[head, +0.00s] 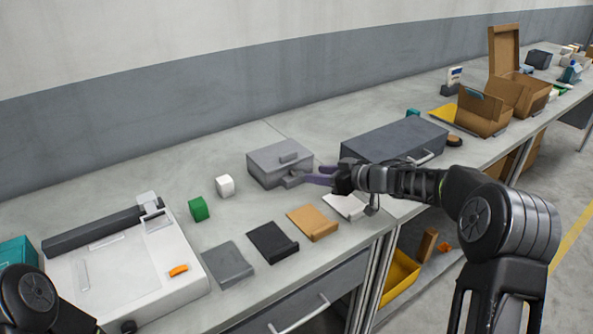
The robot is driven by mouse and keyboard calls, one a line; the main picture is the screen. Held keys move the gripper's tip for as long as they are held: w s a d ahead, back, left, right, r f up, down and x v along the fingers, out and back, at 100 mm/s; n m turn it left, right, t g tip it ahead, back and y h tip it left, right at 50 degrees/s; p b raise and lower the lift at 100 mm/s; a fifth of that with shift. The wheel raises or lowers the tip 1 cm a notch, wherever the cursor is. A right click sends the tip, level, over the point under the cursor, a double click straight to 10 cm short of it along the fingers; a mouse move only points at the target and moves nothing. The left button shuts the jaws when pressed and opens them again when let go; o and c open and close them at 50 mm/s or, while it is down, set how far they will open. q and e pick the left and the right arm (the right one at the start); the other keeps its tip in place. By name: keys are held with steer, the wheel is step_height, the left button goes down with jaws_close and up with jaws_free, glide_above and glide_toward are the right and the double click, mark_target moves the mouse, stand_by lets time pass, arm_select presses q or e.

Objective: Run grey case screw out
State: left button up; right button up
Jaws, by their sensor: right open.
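A larger dark grey box (395,140) with a handle stands behind my right arm. A green cube (198,209) and a white cube (225,186) stand left of the case. Flat grey (228,264), black (272,242) and tan (313,223) pieces lie along the front. A white machine (125,265) fills the left.

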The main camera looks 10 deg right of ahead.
mark_target(297, 172)
steer(key=shift+x, duration=3.95)
steer(key=shift+a, duration=0.1)
jaws_close()
